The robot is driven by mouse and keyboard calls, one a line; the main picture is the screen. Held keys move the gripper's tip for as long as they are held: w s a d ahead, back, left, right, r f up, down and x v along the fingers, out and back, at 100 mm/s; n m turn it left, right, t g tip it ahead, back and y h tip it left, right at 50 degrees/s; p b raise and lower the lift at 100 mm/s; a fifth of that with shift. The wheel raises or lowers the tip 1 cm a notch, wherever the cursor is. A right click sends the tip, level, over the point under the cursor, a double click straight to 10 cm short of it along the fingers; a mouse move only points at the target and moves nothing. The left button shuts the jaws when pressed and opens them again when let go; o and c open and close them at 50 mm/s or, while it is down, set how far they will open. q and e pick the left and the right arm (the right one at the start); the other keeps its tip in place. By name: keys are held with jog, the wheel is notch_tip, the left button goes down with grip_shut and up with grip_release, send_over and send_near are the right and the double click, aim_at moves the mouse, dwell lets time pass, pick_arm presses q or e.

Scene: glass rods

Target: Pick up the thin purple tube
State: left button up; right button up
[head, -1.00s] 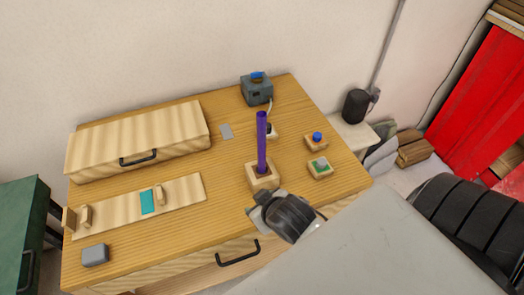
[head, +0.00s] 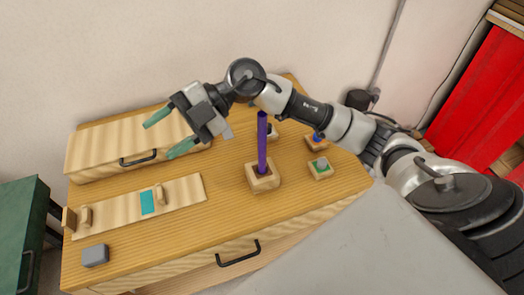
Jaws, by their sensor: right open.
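The thin purple tube (head: 262,143) stands upright in a small square wooden holder (head: 263,182) near the middle of the wooden table. My right gripper (head: 168,134) is open and empty, up and to the left of the tube, with its green-tipped fingers spread and pointing left in front of the wooden box. It is apart from the tube. My right arm reaches across behind the tube from the right. My left gripper is not in view.
A wooden box with a black handle (head: 140,158) stands at the back left. A sliding board with a teal patch (head: 148,202) and a grey block (head: 95,255) are at the front left. Small blocks with a green button (head: 320,164) and a blue button (head: 315,141) are on the right.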

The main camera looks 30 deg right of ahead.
jog(key=w+d+f+h, duration=0.2)
jog(key=d+h, duration=0.5)
jog(key=d, duration=0.1)
jog(key=m+h, duration=0.5)
jog(key=h, duration=0.2)
send_near(261, 124)
jog(key=shift+w+a+f, duration=0.15)
jog(key=shift+w+a, duration=0.3)
jog(key=f, duration=0.2)
jog(key=f+p, duration=0.1)
jog(key=f, duration=0.2)
jog(key=shift+s+d+f, duration=0.15)
jog(key=shift+s, duration=0.1)
notch_tip(261, 124, down, 4)
jog(key=shift+s+f+p, duration=0.1)
jog(key=shift+s+p, duration=0.1)
jog(key=shift+p, duration=1.05)
jog(key=shift+f, duration=0.55)
grip_shut()
